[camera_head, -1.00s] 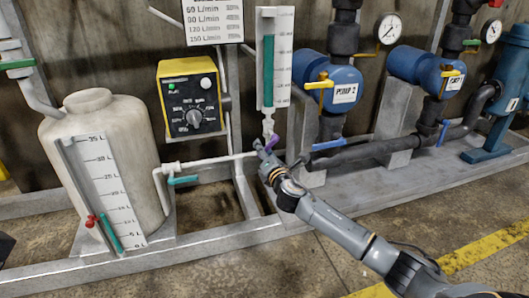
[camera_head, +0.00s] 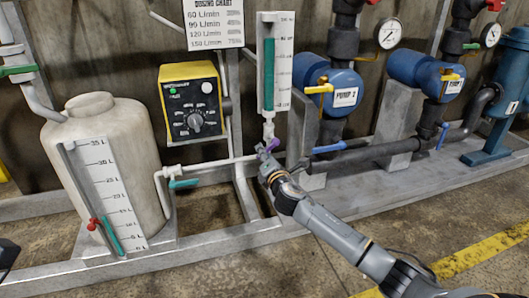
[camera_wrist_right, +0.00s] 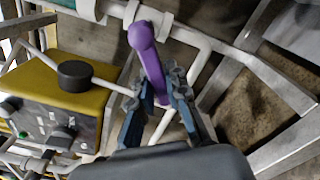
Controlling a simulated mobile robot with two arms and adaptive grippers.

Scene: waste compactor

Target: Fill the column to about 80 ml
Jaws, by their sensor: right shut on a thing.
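The clear measuring column (camera_head: 268,75) stands upright before a white scale board in the head view. Teal liquid fills most of it; the scale numbers are too blurred to read the level. A purple valve handle (camera_head: 271,146) is below the column and also shows in the right wrist view (camera_wrist_right: 151,65). My right gripper (camera_head: 264,155) is shut on the purple handle. In the right wrist view its fingers (camera_wrist_right: 160,103) sit on both sides of the handle's lower part, with the rounded end sticking out beyond them.
A white tank (camera_head: 112,165) with a litre scale stands at the left. A yellow control box (camera_head: 192,102) hangs left of the column. Blue pumps (camera_head: 330,85) and pipes with blue valve handles (camera_head: 329,148) are at the right. The floor in front is open.

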